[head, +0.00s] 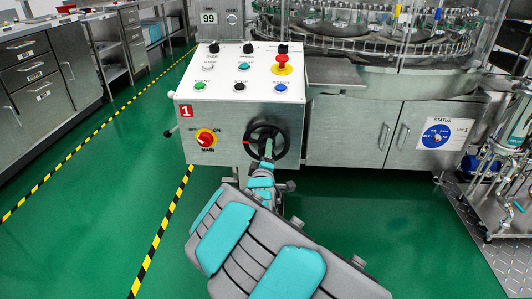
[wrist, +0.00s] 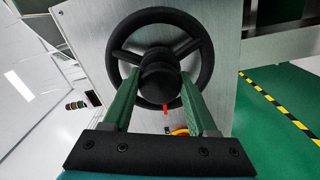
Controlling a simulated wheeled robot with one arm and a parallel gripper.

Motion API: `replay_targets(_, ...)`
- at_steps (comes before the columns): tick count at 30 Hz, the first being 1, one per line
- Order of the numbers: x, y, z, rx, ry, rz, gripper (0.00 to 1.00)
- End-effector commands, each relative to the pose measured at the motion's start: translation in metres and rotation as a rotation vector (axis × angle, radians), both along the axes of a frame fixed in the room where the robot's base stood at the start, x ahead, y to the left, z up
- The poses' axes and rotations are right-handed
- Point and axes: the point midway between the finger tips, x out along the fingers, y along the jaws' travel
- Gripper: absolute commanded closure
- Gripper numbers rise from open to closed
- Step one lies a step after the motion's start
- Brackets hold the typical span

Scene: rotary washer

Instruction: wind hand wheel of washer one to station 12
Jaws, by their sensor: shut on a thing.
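The black hand wheel (head: 267,145) is on the front of the grey control box (head: 228,125), which carries a red plate with a 1 (head: 186,111). In the wrist view the wheel's round rim and spokes (wrist: 160,16) fill the upper middle. My gripper (wrist: 160,80) has its two green fingers on either side of the wheel's dark central knob, shut on it. A small red mark (wrist: 166,112) shows just below the knob. In the head view my arm reaches up to the wheel and hides its lower middle.
The sloping panel has several buttons and a red emergency knob (head: 283,63). A red main switch (head: 206,138) is left of the wheel. A small display (head: 209,18) reads 99. A blue status dial (head: 442,135) is on the right cabinet. Green floor is clear around the box.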

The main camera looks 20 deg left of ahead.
Motion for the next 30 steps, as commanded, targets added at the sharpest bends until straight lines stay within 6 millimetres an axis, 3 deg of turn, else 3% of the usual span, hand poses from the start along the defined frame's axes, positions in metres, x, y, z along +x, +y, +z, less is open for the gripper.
replay_targets(23,-0.0003,0.0011,-0.0005,-0.099,-0.023,0.002,1.00)
replay_targets(24,-0.0003,0.0011,-0.0003,-0.099,-0.023,0.002,0.38)
replay_targets(30,-0.0002,0.0008,-0.0002,-0.098,-0.023,0.001,0.16)
